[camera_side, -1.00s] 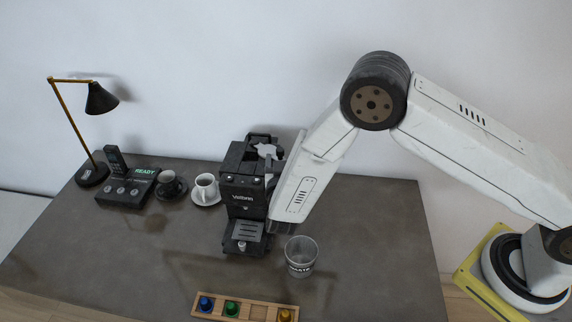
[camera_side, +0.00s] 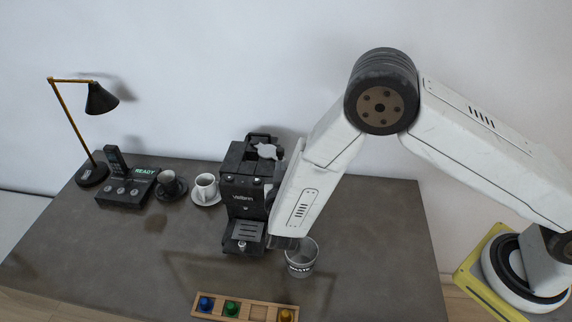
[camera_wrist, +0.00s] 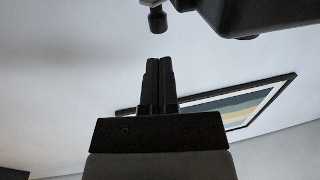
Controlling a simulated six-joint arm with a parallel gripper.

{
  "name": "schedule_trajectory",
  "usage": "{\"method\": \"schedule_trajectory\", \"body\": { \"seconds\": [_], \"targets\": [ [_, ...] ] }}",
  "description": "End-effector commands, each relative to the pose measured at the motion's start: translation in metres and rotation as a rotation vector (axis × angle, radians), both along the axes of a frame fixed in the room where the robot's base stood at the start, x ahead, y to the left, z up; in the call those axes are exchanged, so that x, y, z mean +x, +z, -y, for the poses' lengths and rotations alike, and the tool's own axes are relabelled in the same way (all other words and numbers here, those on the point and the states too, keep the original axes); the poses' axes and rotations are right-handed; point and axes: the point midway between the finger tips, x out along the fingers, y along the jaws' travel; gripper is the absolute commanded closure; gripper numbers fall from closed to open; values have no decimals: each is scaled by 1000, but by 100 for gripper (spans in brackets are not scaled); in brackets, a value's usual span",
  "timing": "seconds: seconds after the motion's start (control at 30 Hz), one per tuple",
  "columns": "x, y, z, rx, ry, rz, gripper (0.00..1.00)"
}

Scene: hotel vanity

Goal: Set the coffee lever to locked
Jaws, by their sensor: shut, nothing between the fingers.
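The black coffee machine (camera_side: 240,196) stands upright at the middle of the vanity. My gripper (camera_side: 284,243) is low beside its right side, at the end of my white arm, and overlaps the rim of the clear waste cup in the picture. In the wrist view my gripper (camera_wrist: 159,62) shows two black fingers pressed together, empty. A dark rounded knob on a short stem (camera_wrist: 157,19) hangs at the top of that view, apart from the fingertips; I cannot tell if it is the coffee lever. In the side view I cannot make out the lever; my arm covers part of the machine's right side.
The clear waste cup (camera_side: 302,264) stands right of the machine, close to my gripper. A wooden tray (camera_side: 258,313) with coloured capsules lies in front. Cups (camera_side: 206,187), a phone base (camera_side: 127,190) and a lamp (camera_side: 100,99) stand left. The right of the vanity is clear.

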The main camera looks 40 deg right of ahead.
Motion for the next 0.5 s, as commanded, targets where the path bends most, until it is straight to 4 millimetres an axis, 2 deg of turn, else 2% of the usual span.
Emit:
{"method": "schedule_trajectory", "body": {
  "seconds": [0.3,0.5],
  "targets": [
    [0,63,0,3,0,4,100],
    [0,97,0,3,0,2,100]
  ]
}}
